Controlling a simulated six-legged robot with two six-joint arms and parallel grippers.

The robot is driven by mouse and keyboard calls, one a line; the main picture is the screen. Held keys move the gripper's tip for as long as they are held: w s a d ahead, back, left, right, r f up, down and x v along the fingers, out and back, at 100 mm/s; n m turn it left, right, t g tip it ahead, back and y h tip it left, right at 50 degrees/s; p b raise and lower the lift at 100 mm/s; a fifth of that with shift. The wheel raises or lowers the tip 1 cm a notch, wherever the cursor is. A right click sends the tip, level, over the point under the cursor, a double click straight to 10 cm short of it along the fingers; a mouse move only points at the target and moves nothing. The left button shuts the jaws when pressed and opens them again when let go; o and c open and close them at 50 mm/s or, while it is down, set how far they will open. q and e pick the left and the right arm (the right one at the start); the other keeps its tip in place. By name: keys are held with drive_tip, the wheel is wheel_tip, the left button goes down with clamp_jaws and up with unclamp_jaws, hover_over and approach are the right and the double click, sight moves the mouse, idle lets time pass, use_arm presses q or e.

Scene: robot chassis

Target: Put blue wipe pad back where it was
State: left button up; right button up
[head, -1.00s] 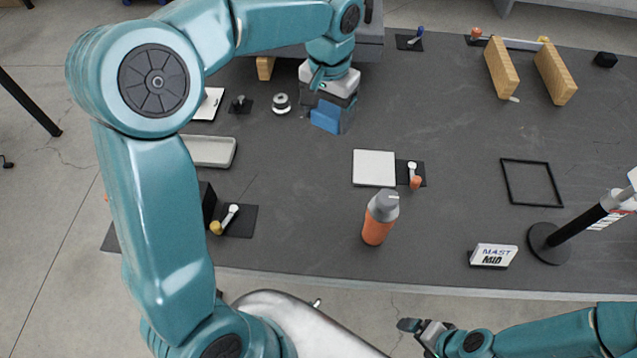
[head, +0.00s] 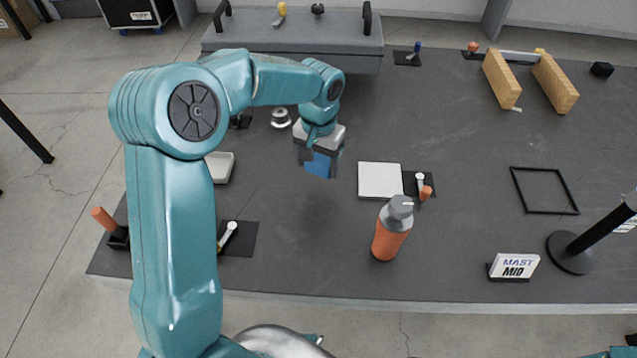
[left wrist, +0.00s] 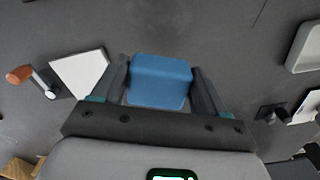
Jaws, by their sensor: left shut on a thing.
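The blue wipe pad (head: 319,166) is held in my left gripper (head: 321,158), above the dark table (head: 300,235), with a faint shadow beneath it. In the left wrist view, the blue pad (left wrist: 160,82) sits between the two dark fingers of the left gripper (left wrist: 163,75), which are shut on its sides. A flat white square plate (head: 381,180) lies on the table to the right of the pad in the head view, apart from it; it also shows in the left wrist view (left wrist: 78,73). My right gripper is not in view.
An orange bottle with a grey cap (head: 392,229) stands in front of the white plate. A pale tray (head: 222,168) lies to the left, partly hidden by my arm. A black frame (head: 544,212), a post base (head: 570,254) and wooden blocks (head: 500,80) stand at right. The table's front middle is clear.

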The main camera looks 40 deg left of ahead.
sight(318, 161)
use_arm(q)
wheel_tip(318, 161, down, 7)
drive_tip(key=shift+f, duration=0.15)
drive_tip(key=shift+s+f, duration=0.1)
drive_tip(key=shift+f+b, duration=0.15)
drive_tip(key=shift+b, duration=0.2)
drive_tip(key=o, duration=0.9)
drive_tip(key=shift+o, duration=0.2)
wheel_tip(318, 161, up, 12)
drive_tip(key=shift+r+p, duration=0.25)
drive_tip(key=shift+p, duration=0.3)
